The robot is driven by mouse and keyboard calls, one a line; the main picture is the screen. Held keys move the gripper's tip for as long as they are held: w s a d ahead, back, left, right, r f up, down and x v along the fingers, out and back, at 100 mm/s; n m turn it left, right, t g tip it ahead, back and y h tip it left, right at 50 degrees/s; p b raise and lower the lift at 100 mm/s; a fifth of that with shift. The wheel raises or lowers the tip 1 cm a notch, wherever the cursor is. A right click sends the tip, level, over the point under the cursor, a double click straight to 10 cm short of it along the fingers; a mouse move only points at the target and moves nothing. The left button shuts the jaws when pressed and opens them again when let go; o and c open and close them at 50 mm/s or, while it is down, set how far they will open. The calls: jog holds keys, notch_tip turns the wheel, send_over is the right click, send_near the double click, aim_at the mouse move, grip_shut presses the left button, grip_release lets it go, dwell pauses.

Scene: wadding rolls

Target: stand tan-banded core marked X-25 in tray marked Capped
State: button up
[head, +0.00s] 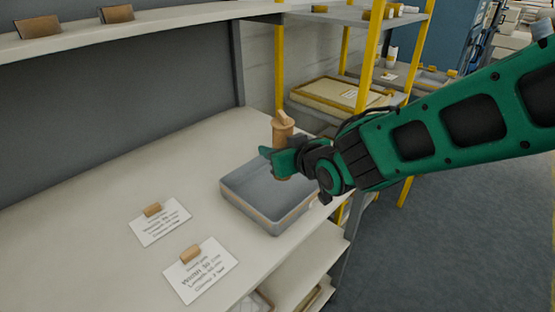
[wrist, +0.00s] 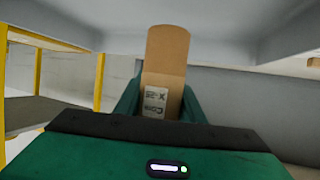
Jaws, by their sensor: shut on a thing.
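A tan-brown core (head: 283,128) stands upright in my gripper (head: 284,162), over the grey tray (head: 238,203) at the shelf's right end. In the wrist view the core (wrist: 166,62) rises between the green fingers, with a white label that seems to read X-25. My gripper (wrist: 160,108) is shut on it. The fingers hide part of its lower end, so I cannot tell whether it touches the tray floor. The tray looks otherwise empty, and no marking on it is readable.
Two white cards, one farther (head: 160,228) and one nearer (head: 203,277), lie left of the tray, each with a small tan block. An upper shelf (head: 170,27) runs along the back. A yellow-post rack (head: 367,65) stands behind the tray. The left worktop is clear.

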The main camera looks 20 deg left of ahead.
jog(key=shift+f, duration=1.75)
jog(key=o, duration=1)
jog(key=shift+f, duration=0.1)
jog(key=shift+o, duration=0.2)
jog(key=v, duration=1.2)
